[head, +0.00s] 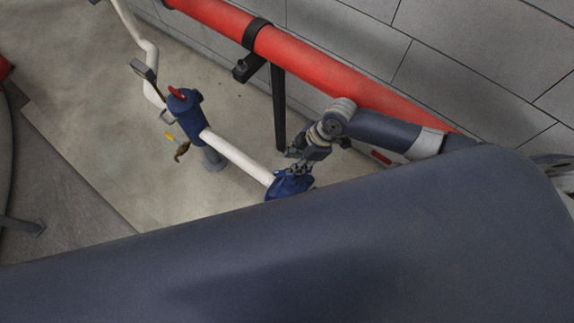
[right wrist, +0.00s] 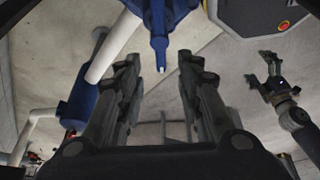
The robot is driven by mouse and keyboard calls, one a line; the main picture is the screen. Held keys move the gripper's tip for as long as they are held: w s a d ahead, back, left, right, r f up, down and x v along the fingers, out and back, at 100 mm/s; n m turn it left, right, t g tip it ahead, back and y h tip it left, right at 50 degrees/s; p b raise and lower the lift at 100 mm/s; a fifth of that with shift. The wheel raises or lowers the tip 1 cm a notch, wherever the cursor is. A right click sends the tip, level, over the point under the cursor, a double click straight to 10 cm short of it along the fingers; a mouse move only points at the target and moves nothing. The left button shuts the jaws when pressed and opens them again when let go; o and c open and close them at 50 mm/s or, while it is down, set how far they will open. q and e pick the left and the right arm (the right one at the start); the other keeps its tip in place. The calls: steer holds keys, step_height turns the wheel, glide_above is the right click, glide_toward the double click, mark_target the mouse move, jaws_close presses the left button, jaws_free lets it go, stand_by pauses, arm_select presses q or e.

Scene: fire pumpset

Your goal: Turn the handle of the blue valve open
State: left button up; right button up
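The blue valve (head: 290,184) sits at the lower end of a white pipe in the head view, partly hidden by the dark foreground. My right gripper (head: 300,163) is right above it. In the right wrist view the blue handle (right wrist: 160,42) points between the tips of my right gripper's two fingers (right wrist: 158,65). The fingers are spread, with a gap on both sides of the handle. My left gripper (right wrist: 265,75) shows at the right of the right wrist view, with its fingers apart and nothing in them. It is not seen in the head view.
A blue fitting with a red top (head: 184,104) stands on the white pipe (head: 236,156). A thick red pipe (head: 310,55) runs along the tiled wall, with a black support post (head: 278,110). A large dark surface, possibly mine, fills the foreground.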

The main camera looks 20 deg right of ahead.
steer(key=shift+p+v, duration=2.4)
steer(key=shift+v, duration=0.5)
steer(key=v, duration=1.2)
